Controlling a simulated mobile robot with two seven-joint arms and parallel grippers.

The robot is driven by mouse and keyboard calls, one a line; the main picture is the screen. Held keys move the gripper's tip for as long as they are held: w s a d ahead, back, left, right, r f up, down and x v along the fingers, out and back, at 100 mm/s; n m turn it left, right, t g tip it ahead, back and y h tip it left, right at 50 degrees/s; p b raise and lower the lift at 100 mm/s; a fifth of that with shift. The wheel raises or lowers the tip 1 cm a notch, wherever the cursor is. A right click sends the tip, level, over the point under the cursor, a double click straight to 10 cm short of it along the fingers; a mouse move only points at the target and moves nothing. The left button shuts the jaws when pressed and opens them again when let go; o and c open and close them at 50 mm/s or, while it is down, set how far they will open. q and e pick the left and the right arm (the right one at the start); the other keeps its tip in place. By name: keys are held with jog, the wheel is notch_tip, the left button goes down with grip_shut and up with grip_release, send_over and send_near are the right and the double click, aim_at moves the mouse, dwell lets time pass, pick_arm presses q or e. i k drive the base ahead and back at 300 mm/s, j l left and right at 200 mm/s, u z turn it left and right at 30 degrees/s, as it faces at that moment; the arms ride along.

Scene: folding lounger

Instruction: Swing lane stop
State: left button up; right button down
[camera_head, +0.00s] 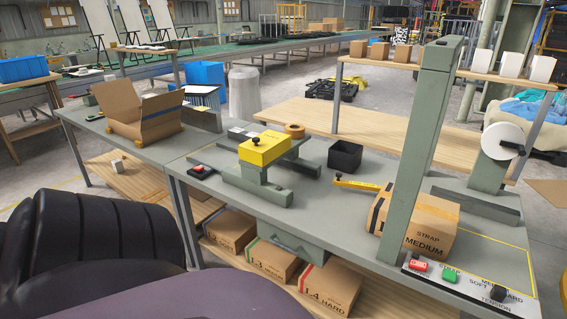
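A short yellow bar (358,184) lies level on the grey bench, just left of the carton on the right; it looks like the lane stop. A small dark knob shows at its left end. The carton (424,226), marked STRAP MEDIUM, sits beside the green upright post (424,140), which hides part of it. Whether the bar touches the carton I cannot tell. Neither of my grippers shows in the head view. Large dark shapes, which look like parts of my own body, fill the lower left.
The grey bench (330,215) carries a yellow-topped block (264,149), a black bin (345,155), a tape roll (294,130) and an open carton (139,112). A panel with red (418,265) and green (449,275) buttons is at front right. Several cartons sit below.

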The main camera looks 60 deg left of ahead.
aim_at(338, 182)
jog(key=u, duration=0.4)
jog(key=j+u, duration=0.15)
jog(key=u, duration=0.3)
jog(key=i+u, duration=0.1)
jog(key=u, duration=0.3)
